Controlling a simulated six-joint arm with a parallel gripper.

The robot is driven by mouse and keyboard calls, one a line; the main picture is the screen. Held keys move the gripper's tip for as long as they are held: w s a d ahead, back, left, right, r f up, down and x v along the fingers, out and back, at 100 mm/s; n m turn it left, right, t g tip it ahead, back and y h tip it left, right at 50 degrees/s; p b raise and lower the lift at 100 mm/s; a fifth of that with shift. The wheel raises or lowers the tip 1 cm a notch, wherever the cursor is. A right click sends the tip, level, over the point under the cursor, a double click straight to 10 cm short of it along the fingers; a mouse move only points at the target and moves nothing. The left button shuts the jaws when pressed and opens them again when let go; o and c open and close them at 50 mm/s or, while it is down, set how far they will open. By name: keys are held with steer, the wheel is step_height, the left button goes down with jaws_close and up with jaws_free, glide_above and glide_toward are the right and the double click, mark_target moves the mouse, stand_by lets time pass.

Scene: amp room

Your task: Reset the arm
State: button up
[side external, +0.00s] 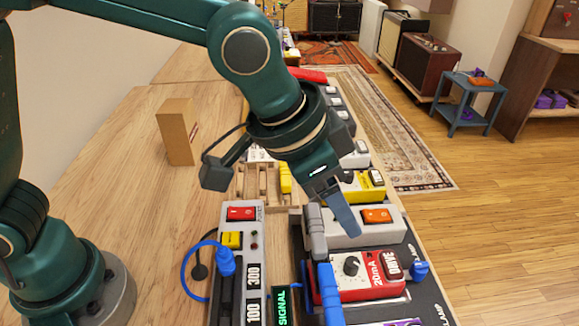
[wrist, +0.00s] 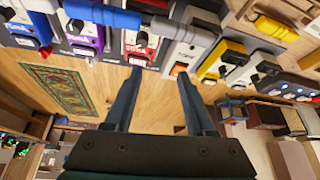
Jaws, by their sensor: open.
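My gripper (side external: 340,208) hangs from my bent arm over the pedal row in the side external view, near the white pedal with an orange switch (side external: 376,216). One finger shows clearly there, and I cannot tell whether it touches anything. In the wrist view my gripper (wrist: 159,73) has its two fingers well apart. Nothing is held between them; wooden floor shows through the gap. The red pedal (side external: 357,290) marked DRIVE is in front of the gripper in the side external view. Pedals line the top of the wrist view, beyond the fingertips.
A power box with a red switch (side external: 241,213) and blue plug (side external: 226,262) stands left of the pedals. A yellow pedal (side external: 362,186) is behind the gripper. A cardboard box (side external: 176,131) stands on the bench (side external: 135,205). Bare bench lies left; amps and a blue side table (side external: 467,101) stand beyond.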

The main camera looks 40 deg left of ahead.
steer(key=s+a+r+n+t+y, duration=0.1)
steer(key=s+a+r+n, duration=0.15)
steer(key=a, duration=0.45)
steer(key=s+a+r+n+t, duration=0.15)
steer(key=a+r, duration=0.25)
steer(key=a, duration=0.4)
steer(key=s+a+f+n+g+y, duration=0.1)
steer(key=s+a+f+n, duration=0.2)
steer(key=s, duration=0.5)
step_height(320, 180, down, 2)
steer(key=shift+s+a+f+y, duration=0.15)
steer(key=shift+a+y, duration=0.15)
steer(key=shift+a, duration=0.6)
